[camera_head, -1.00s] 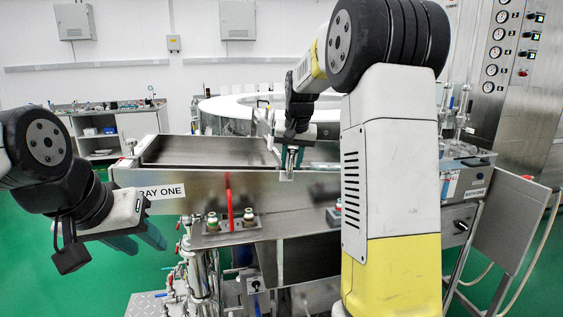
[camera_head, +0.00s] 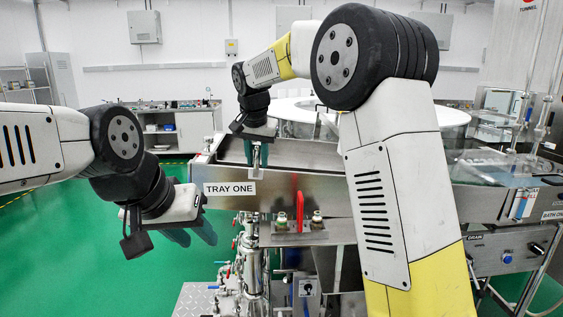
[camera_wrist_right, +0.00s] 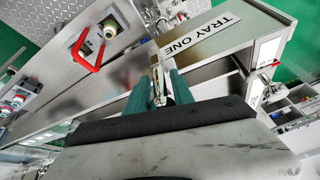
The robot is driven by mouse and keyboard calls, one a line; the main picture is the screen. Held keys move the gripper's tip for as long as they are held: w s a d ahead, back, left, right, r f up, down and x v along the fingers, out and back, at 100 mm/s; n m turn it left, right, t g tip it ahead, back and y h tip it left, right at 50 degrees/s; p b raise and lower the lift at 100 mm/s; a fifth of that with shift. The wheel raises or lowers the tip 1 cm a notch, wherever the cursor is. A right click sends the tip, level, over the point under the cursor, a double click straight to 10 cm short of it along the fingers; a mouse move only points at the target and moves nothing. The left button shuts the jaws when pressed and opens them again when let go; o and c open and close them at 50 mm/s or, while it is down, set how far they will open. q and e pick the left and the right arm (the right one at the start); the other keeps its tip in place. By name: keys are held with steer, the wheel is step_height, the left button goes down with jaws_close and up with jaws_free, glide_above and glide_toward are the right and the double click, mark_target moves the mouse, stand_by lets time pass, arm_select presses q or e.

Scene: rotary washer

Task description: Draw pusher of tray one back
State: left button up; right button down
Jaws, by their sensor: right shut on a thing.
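Tray one (camera_head: 335,199) is a long steel trough with a "TRAY ONE" label (camera_head: 230,189) at the left end of its front wall. My right gripper (camera_head: 256,148) is over that end, shut on the upright metal handle of the pusher (camera_head: 256,163). In the right wrist view my teal fingers (camera_wrist_right: 160,88) clasp the handle by the tray rim, beside the label. The pusher's plate is mostly hidden. My left gripper (camera_head: 190,234) hangs empty in front of and below the tray's left end, its teal fingers apart.
A red lever (camera_head: 298,208) and valve knobs stand on a bracket in front of the tray. Pipes and valves (camera_head: 249,270) are below. Green floor is clear at left.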

steer(key=a+r, duration=0.1)
steer(key=a, duration=0.9)
steer(key=shift+s+a+r, duration=0.15)
steer(key=c, duration=1.4)
jaws_free()
steer(key=shift+a, duration=0.15)
steer(key=shift+o, duration=0.2)
steer(key=v, duration=0.7)
steer(key=shift+s+r, duration=0.2)
steer(key=shift+r, duration=0.15)
steer(key=shift+d, duration=0.2)
